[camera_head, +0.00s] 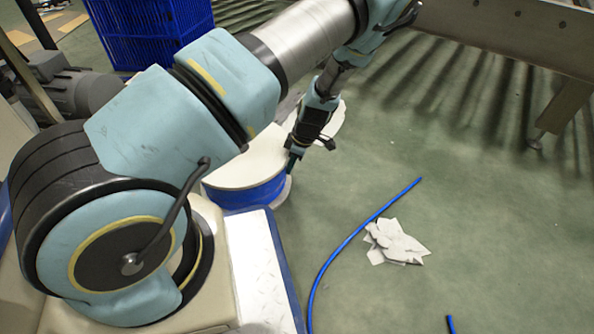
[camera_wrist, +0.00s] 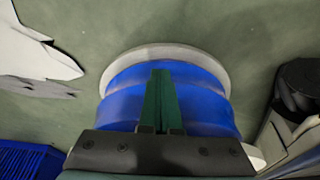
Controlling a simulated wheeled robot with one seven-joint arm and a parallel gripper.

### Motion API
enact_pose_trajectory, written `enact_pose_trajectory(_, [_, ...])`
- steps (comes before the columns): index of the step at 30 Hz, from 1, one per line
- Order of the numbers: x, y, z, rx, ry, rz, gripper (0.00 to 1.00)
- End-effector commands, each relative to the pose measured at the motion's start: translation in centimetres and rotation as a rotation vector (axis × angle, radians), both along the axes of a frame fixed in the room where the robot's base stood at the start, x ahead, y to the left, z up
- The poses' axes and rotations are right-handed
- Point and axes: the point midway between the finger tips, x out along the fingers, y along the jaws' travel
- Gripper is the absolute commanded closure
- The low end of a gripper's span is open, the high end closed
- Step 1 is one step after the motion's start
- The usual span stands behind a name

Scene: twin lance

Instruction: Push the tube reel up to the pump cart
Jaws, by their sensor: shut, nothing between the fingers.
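The tube reel (camera_head: 246,194) lies flat on the floor, blue tubing between pale discs, partly hidden by my arm. It also shows in the wrist view (camera_wrist: 208,90), with a pale disc edge beyond the blue. My gripper (camera_head: 292,162) points down at the reel's right side in the head view. Its green fingers (camera_wrist: 162,100) are together and empty, overlapping the reel in the wrist view; I cannot tell whether they touch it. A grey motor-like unit (camera_head: 75,88) at the left, partly behind my arm, appears to belong to the pump cart; most of the cart is hidden.
A blue crate (camera_head: 150,30) stands at the back left. A pale flat piece (camera_head: 328,122) lies just beyond my gripper. A loose blue tube (camera_head: 352,236) and white scraps (camera_head: 395,243) lie on the floor. A metal frame (camera_head: 490,30) stands at upper right. The right floor is mostly open.

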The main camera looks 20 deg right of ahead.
Motion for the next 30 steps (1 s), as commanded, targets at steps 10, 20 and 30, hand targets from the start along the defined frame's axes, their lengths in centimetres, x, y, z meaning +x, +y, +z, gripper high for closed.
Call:
enact_pose_trajectory(10, [2.5,4.5,0.4,0.004,-0.002,0.006,1.00])
enact_pose_trajectory(20, [5.9,10.8,0.3,0.004,-0.002,0.006,1.00])
enact_pose_trajectory(30, [6.8,12.2,0.1,0.003,-0.004,-0.001,1.00])
